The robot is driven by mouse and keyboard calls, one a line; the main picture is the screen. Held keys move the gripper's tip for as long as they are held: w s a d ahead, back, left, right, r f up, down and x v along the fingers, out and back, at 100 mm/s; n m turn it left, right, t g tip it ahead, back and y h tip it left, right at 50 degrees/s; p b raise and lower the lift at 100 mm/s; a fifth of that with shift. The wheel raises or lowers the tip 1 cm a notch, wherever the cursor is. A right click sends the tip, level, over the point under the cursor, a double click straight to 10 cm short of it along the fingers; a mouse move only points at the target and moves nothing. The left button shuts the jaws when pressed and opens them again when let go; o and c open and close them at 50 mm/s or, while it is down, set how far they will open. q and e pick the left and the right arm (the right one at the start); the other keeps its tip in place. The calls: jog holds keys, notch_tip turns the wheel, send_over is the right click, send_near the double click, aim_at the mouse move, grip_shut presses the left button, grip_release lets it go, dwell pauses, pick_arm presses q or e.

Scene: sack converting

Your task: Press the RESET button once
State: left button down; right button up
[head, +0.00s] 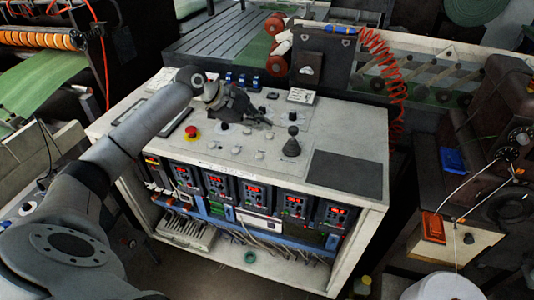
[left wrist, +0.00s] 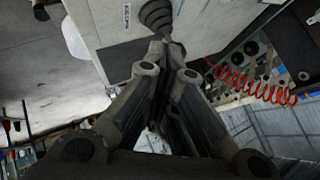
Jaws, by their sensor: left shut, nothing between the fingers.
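The control console (head: 340,135) has a light top with several small buttons and knobs, a red mushroom button (head: 192,131) at its left and a black joystick with a ribbed boot (head: 291,143). The button labels are too small to read, so I cannot tell which one is RESET. My left gripper (head: 262,119) is above the middle of the console top, its fingers shut and empty, and hides part of the panel. In the left wrist view the fingertips (left wrist: 166,47) are together, with the ribbed boot (left wrist: 157,14) beyond them. My right gripper is not in view.
Red-lit displays (head: 255,194) line the console's front. A dark upright box (head: 320,60) stands at its back, with a red coiled hose (head: 385,65) beside it. A dark flat pad (head: 345,172) covers the right front of the top. Machinery stands close on the right.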

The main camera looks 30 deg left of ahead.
pick_arm(q)
jog(key=b, duration=0.6)
send_over(260, 157)
notch_tip(260, 157, down, 8)
jog(key=shift+s+r, duration=0.1)
jog(key=shift+r, duration=0.1)
jog(key=shift+f, duration=0.55)
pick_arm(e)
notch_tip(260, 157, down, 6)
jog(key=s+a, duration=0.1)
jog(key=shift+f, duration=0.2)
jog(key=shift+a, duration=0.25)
pick_arm(q)
jog(key=shift+f+b, duration=0.4)
jog(key=shift+b, duration=0.05)
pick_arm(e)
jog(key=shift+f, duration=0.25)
